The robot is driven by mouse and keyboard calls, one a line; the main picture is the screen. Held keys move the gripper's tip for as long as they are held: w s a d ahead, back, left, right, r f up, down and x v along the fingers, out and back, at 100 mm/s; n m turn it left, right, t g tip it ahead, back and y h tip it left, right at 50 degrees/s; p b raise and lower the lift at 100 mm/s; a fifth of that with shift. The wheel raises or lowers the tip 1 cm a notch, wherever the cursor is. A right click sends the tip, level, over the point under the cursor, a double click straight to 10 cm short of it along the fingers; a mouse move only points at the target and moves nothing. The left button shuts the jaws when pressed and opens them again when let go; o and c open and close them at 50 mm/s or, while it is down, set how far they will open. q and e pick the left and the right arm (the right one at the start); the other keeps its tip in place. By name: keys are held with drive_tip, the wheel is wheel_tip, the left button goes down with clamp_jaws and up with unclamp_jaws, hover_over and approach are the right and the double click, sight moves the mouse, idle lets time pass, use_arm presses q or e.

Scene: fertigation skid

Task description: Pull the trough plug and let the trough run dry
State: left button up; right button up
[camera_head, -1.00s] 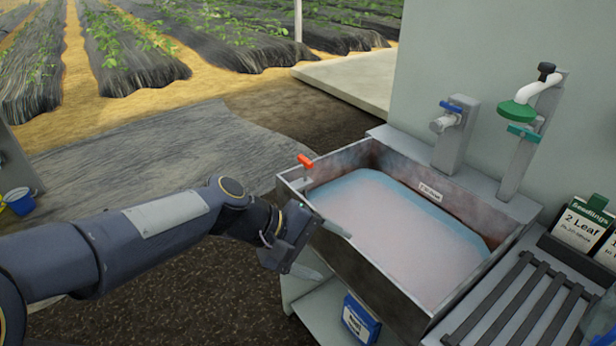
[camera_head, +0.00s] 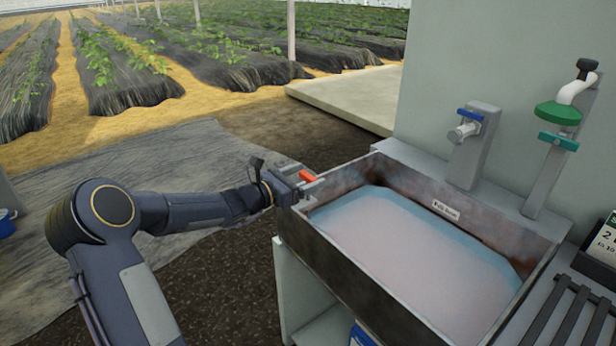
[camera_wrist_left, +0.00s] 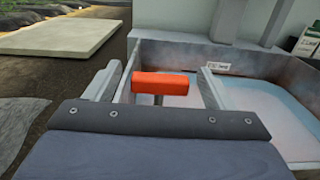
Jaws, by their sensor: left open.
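The metal trough (camera_head: 352,268) holds a pool of pinkish, cloudy liquid (camera_head: 415,240) with a bluish edge. An orange T-shaped plug handle (camera_head: 308,176) stands at the trough's near left corner. In the left wrist view the orange handle (camera_wrist_left: 160,84) sits on a short stem between my two fingers. My left gripper (camera_head: 304,186) is open, with one finger on each side of the handle and a gap on both sides. The plug's lower end is hidden. My right gripper is not in view.
A tap with a blue lever (camera_head: 468,125) and a pipe with a green fitting (camera_head: 558,113) stand behind the trough. A slatted rack (camera_head: 560,315) is at the lower right.

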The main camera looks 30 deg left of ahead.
use_arm(q)
drive_tip(key=shift+w+d, duration=0.25)
drive_tip(key=shift+w, duration=0.3)
drive_tip(key=shift+c, duration=0.2)
drive_tip(key=c, duration=1.4)
drive_tip(key=shift+o, duration=0.2)
wheel_tip(320, 180, up, 5)
drive_tip(key=p, duration=0.3)
drive_tip(key=shift+f, duration=0.15)
drive_tip(key=o, duration=1.4)
